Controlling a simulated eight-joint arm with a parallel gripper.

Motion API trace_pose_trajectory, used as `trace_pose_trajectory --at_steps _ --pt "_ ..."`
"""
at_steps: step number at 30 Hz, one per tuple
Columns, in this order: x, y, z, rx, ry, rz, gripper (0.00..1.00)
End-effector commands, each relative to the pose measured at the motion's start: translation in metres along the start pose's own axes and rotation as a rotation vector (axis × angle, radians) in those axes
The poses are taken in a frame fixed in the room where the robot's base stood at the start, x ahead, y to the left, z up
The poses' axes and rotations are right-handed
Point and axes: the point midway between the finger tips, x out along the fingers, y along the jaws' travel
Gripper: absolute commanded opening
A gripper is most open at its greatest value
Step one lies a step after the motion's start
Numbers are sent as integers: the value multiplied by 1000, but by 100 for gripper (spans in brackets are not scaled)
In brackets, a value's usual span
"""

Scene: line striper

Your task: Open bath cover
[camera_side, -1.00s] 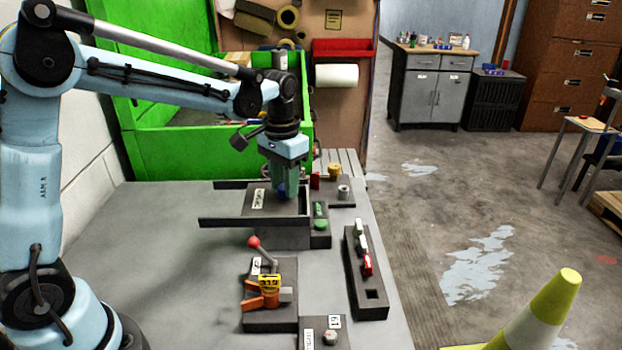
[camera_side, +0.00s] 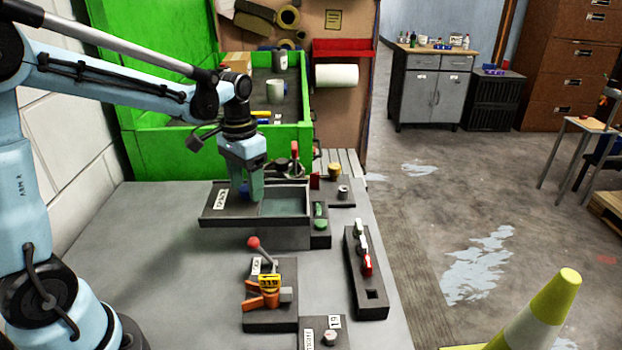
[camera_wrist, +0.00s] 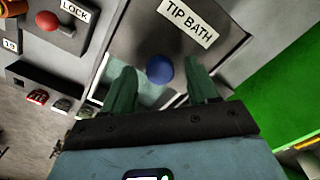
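The bath cover (camera_side: 236,210) is a dark flat plate with a white label and a blue knob (camera_side: 243,188). It sits at the left of its frame in the side view. To its right the bath (camera_side: 286,202) shows an open rectangle with pale teal inside. In the wrist view the cover (camera_wrist: 140,42) reads "TIP BATH", and its round blue knob (camera_wrist: 160,69) lies between my fingertips. My gripper (camera_side: 250,188) is down at the knob; its green fingers (camera_wrist: 162,70) stand apart with a gap visible on each side of the knob.
In front stands a block with a red-ball lever (camera_side: 254,243) and an orange handle. A green button box (camera_side: 320,224) adjoins the bath, and a switch strip (camera_side: 364,265) lies to the right. A green bin (camera_side: 180,155) stands behind. The bench's left front is clear.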

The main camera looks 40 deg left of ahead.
Motion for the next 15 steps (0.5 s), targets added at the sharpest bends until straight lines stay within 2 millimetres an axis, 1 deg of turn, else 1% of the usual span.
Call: trace_pose_trajectory --at_steps 5,8,11,15 --pt "0 0 0 0 0 1 59" --pt "-4 0 0 0 0 1 59" --pt "-13 0 0 0 0 1 59" --pt "-35 0 0 0 0 1 59"
